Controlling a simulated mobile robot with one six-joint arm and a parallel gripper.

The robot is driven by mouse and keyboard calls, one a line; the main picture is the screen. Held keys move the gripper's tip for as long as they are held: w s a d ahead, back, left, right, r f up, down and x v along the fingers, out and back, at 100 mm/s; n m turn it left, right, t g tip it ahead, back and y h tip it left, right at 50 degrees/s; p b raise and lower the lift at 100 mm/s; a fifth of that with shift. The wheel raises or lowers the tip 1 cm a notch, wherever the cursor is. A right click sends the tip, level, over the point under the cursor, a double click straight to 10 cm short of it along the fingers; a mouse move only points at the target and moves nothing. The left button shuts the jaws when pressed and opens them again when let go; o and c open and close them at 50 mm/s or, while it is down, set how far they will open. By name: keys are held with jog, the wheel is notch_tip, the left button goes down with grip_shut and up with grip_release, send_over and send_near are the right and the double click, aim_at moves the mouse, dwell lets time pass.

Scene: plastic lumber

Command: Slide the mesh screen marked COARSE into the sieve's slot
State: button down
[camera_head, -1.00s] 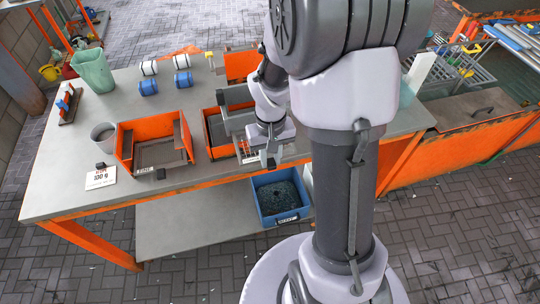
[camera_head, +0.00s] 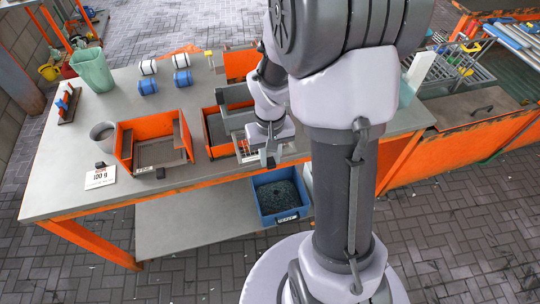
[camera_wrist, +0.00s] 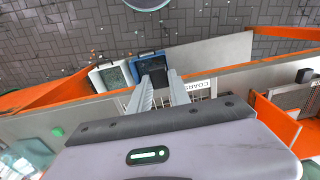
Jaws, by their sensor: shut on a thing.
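My gripper (camera_wrist: 161,82) is shut on the mesh screen (camera_wrist: 199,94), whose pale plate shows a grid and a label reading upside down, partly cut off, like COARSE. In the head view my gripper (camera_head: 268,157) is at the table's front edge, over the right end of an orange-framed tray (camera_head: 212,146). The screen shows there only as a small pale grid. I cannot tell which is the sieve; the slot is not clear.
A blue bin (camera_head: 262,204) with dark contents sits on the lower shelf. A grey cup (camera_head: 103,133), a 100 g card (camera_head: 100,177), a green bucket (camera_head: 92,70) and blue and white rollers (camera_head: 148,86) stand on the table.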

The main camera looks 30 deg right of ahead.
jog(key=shift+w+d, duration=0.25)
jog(key=shift+w, duration=0.65)
jog(key=shift+w+d, duration=0.1)
jog(key=shift+w, duration=0.25)
jog(key=shift+w+d+p, duration=0.4)
jog(key=shift+w+p, duration=0.1)
jog(key=shift+w, duration=0.95)
jog(key=shift+w+d+p, duration=0.45)
jog(key=shift+w+p, duration=0.1)
jog(key=shift+w, duration=0.85)
jog(key=shift+w+d+p, duration=0.4)
jog(key=shift+w+p, duration=0.1)
jog(key=shift+w, duration=0.95)
jog(key=c, duration=1.1)
grip_release()
notch_tip(320, 180, up, 18)
jog(key=p, duration=0.5)
jog(key=shift+f, duration=0.25)
